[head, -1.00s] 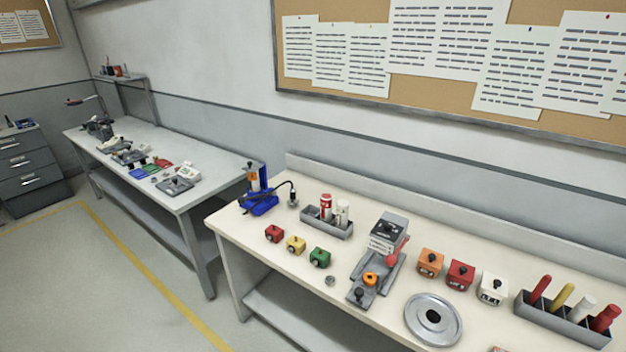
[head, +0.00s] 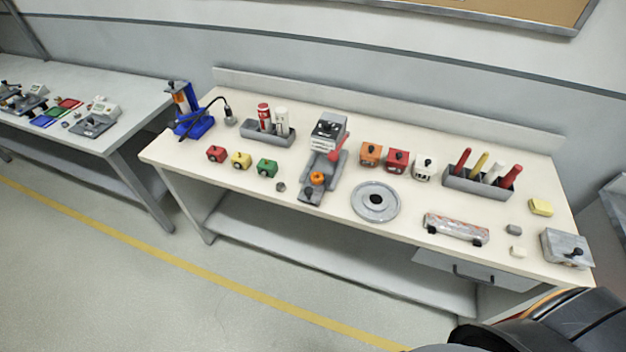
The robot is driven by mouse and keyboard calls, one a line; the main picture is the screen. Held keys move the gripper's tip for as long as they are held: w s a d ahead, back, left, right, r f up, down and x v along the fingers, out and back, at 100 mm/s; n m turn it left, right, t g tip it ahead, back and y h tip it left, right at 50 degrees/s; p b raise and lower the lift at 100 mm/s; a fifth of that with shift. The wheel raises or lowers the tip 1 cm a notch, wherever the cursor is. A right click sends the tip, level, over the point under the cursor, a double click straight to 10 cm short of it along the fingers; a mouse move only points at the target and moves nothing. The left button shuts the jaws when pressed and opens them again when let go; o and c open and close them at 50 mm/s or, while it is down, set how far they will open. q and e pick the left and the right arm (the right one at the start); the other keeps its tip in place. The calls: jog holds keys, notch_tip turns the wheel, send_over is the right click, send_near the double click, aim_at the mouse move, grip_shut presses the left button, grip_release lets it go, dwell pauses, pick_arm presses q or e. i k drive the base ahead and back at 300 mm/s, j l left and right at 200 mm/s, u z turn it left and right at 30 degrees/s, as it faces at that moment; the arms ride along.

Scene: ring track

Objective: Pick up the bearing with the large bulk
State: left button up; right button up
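A large round grey metal disc (head: 375,201) with a dark centre lies flat on the cream workbench (head: 330,222), right of the middle. It looks like the bulkiest ring-shaped part here. A much smaller grey round piece (head: 281,187) lies to its left, near the green block; it may be a small bearing, but it is too small to tell. An orange ring-like piece (head: 317,178) sits on a grey fixture (head: 311,194) between them. Neither of my grippers is in view.
The front edge before the disc is clear.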

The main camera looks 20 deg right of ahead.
aim_at(317, 178)
jog(key=i+j, duration=0.1)
jog(key=j, duration=1.15)
jog(key=i+j+z, duration=0.1)
jog(key=j, duration=0.55)
